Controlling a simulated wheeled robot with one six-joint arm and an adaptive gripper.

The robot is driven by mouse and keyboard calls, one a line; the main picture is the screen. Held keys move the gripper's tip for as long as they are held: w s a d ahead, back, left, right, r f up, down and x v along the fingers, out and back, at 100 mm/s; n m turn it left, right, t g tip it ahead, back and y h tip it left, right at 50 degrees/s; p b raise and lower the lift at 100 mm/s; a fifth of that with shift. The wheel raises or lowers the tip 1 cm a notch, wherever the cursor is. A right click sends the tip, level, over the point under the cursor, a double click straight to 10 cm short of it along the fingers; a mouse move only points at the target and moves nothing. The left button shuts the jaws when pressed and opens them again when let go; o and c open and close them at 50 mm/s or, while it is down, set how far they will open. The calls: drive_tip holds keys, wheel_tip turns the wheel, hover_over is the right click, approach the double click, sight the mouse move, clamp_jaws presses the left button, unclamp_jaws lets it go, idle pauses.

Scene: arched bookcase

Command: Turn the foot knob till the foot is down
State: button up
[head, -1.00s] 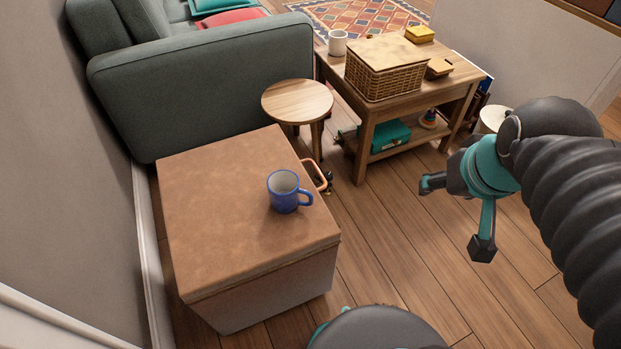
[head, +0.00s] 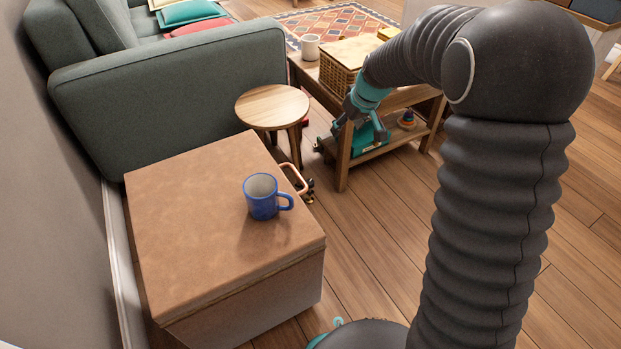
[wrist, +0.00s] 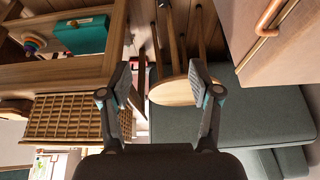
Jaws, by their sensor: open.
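I cannot pick out the foot knob for certain in either view. A small dark item (head: 309,190) sits low beside the box's handle in the head view, too small and partly hidden to name. The round wooden stool (head: 272,106) stands behind the box; its top and legs also show between my fingers in the wrist view (wrist: 172,92). My gripper (head: 358,130) is open and empty, in front of the low wooden table (head: 343,165), to the right of the stool. Its two fingers are spread wide in the wrist view (wrist: 162,85).
A brown-topped box (head: 190,215) with a copper handle (head: 294,178) carries a blue mug (head: 262,198). A green sofa (head: 180,95) stands behind. The low table holds a wicker basket (head: 338,80), with a teal box (head: 366,137) on its shelf. Floor at right is clear.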

drive_tip(key=w+a+f+n+b, duration=0.1)
drive_tip(key=w+a+f, duration=0.15)
drive_tip(key=f, duration=0.35)
drive_tip(key=w+a+f, duration=0.1)
drive_tip(key=w+f, duration=0.3)
drive_tip(key=f, duration=0.2)
drive_tip(key=n+b, duration=0.2)
approach(310, 183)
drive_tip(key=shift+g+y, duration=0.3)
drive_tip(key=shift+g, duration=0.2)
drive_tip(key=x, duration=0.6)
drive_tip(key=w+b+x, duration=0.1)
drive_tip(key=x, duration=0.2)
drive_tip(key=shift+w+d+f, duration=0.1)
drive_tip(key=shift+d+f, duration=0.1)
drive_tip(key=c, duration=1.1)
